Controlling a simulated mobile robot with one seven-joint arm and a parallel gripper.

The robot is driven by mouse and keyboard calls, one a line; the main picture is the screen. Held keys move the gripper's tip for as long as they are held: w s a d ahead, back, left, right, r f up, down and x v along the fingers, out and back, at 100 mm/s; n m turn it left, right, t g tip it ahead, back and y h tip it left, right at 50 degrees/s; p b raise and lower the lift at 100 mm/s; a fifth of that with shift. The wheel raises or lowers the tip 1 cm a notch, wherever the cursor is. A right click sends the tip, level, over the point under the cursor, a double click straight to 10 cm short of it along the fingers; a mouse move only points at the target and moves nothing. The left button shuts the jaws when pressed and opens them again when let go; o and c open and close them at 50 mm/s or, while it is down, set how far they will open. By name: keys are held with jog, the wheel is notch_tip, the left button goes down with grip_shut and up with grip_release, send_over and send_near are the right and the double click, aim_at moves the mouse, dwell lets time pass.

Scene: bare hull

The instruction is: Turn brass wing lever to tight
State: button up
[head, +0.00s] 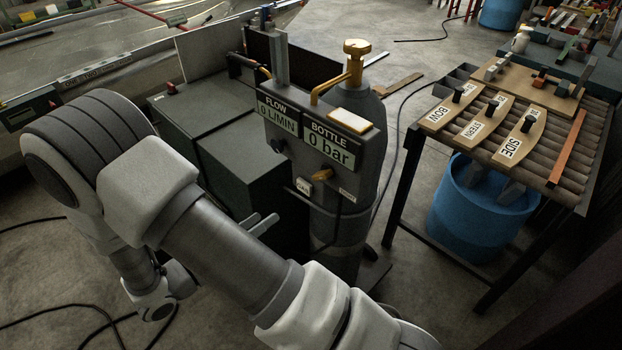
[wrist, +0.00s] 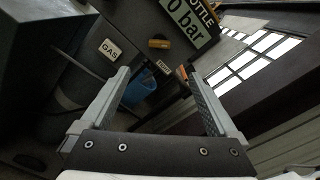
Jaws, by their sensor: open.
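The brass wing lever (head: 322,174) sits on the dark panel below the BOTTLE display (head: 328,145), which reads 0 bar. It lies roughly level in the head view. A GAS plate (head: 303,186) is at its lower left and a small label (head: 347,193), hard to read, at its lower right. In the wrist view the lever (wrist: 159,43) shows as a short brass bar ahead of my gripper (wrist: 154,71). My gripper is open and empty, apart from the lever. In the head view its fingertips (head: 264,223) show past my arm, left of and below the lever.
The FLOW display (head: 278,115) reads 0 L/MIN. A grey bottle (head: 365,170) with a brass top knob (head: 357,47) stands behind the panel. Dark boxes (head: 230,150) are at the left. A roller table (head: 510,115) and blue bin (head: 480,210) stand at the right.

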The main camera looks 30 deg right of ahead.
aim_at(318, 178)
jog(key=x, duration=1.7)
jog(key=shift+w+d+f+p, duration=0.1)
jog(key=shift+d+p, duration=0.05)
jog(key=shift+p, duration=0.25)
jog(key=c, duration=1.4)
jog(key=m+b, duration=0.2)
jog(key=m, duration=0.1)
jog(key=shift+f, duration=0.1)
jog(key=shift+m+b, duration=1.15)
jog(key=shift+m, duration=1.25)
